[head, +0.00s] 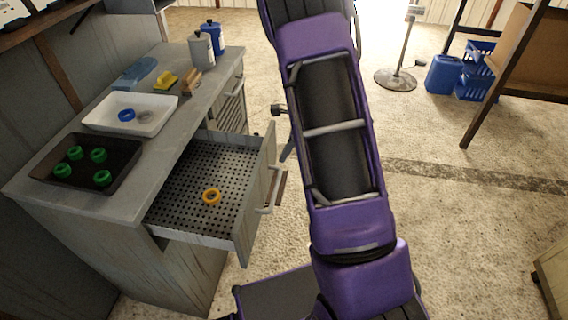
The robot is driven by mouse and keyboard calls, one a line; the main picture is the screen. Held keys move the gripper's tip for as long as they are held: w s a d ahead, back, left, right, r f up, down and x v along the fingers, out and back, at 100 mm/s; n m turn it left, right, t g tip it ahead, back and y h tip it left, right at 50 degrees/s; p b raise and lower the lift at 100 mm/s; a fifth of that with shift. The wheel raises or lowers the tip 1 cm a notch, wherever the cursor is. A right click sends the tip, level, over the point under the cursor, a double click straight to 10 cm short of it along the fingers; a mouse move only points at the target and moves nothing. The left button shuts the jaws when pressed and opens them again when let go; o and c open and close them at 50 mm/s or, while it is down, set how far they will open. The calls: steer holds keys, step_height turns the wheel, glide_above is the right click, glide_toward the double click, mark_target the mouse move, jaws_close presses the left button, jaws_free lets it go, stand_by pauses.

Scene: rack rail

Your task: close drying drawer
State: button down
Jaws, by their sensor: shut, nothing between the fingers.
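The drying drawer (180,200) is pulled out from the grey bench in the head view. It has a perforated metal floor, and one orange ring (211,196) lies on it. Its front panel (256,195) faces right and carries a bar handle (275,190). My purple arm crosses the middle of the view, to the right of the drawer front. I cannot make out my gripper; the arm may hide it. I see nothing touching the drawer front or handle.
On the bench top (190,110) are a dark tray (120,183) with several green rings, a white tray (95,122) with a blue ring, a yellow item (165,80), a brush (191,83) and two canisters. Blue containers (443,74) stand at the back right.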

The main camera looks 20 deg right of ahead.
glide_above(267, 182)
steer(key=s+d, duration=0.1)
steer(key=d, duration=0.1)
step_height(267, 182, down, 9)
steer(key=shift+s+r+b, duration=0.1)
steer(key=shift+s+b, duration=0.1)
steer(key=shift+b, duration=0.2)
steer(key=shift+a, duration=0.15)
